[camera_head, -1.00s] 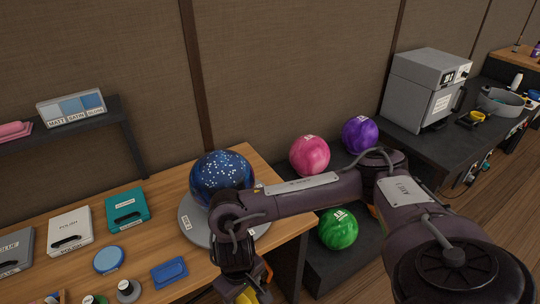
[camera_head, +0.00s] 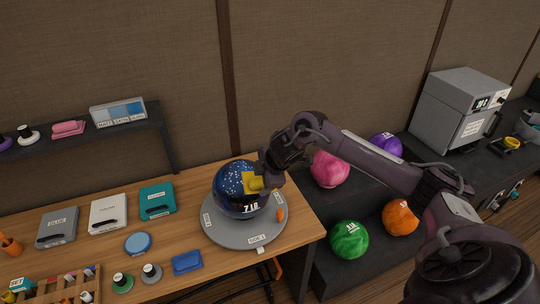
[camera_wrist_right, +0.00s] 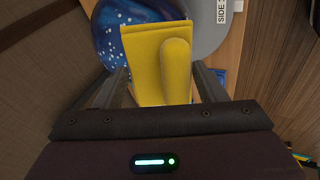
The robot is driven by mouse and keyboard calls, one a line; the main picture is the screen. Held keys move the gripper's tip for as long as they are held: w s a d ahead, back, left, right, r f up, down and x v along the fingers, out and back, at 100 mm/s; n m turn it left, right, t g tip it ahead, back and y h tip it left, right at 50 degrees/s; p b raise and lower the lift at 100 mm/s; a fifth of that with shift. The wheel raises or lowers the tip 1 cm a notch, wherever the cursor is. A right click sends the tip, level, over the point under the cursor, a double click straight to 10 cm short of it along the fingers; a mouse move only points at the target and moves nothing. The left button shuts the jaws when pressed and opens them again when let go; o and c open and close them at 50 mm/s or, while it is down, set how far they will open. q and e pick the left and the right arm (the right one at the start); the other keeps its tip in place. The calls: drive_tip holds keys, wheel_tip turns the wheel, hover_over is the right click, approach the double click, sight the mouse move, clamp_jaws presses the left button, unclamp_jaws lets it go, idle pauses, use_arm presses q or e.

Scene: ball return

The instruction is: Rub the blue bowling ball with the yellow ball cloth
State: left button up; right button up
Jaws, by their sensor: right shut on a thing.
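The blue bowling ball (camera_head: 228,184), speckled with white and marked with a number, sits on a round grey turntable (camera_head: 222,232) on the wooden workbench. My right gripper (camera_head: 266,181) is at the ball's right side, shut on the yellow ball cloth (camera_head: 254,185). The cloth appears to lie against the ball and hides part of its right side. In the right wrist view the cloth (camera_wrist_right: 146,55) hangs between the fingers (camera_wrist_right: 163,88), with a rounded yellow ridge on it, and overlaps the speckled ball (camera_wrist_right: 112,38). My left gripper is out of view.
Teal, white and grey cases (camera_head: 157,199) line the bench's back left. A blue round pad (camera_head: 138,243) and a blue block (camera_head: 187,262) lie in front. Pink, purple, green (camera_head: 349,240) and orange balls (camera_head: 400,218) sit on a dark rack at right.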

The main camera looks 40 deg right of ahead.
drive_tip(key=d+r, duration=0.1)
drive_tip(key=w+d+r+n, duration=0.1)
drive_tip(key=d, duration=0.1)
drive_tip(key=shift+w+r+y+p, duration=0.1)
drive_tip(key=shift+w+y+p, duration=0.05)
drive_tip(key=shift+y+p, duration=0.2)
drive_tip(key=shift+w+d, duration=0.15)
drive_tip(key=shift+d, duration=0.1)
drive_tip(key=b+x, duration=0.5)
drive_tip(key=shift+w+a+f, duration=0.1)
drive_tip(key=shift+w+f, duration=0.15)
drive_tip(key=shift+w, duration=0.1)
drive_tip(key=shift+b+x, duration=0.75)
drive_tip(key=shift+x, duration=0.15)
drive_tip(key=shift+a+r, duration=0.1)
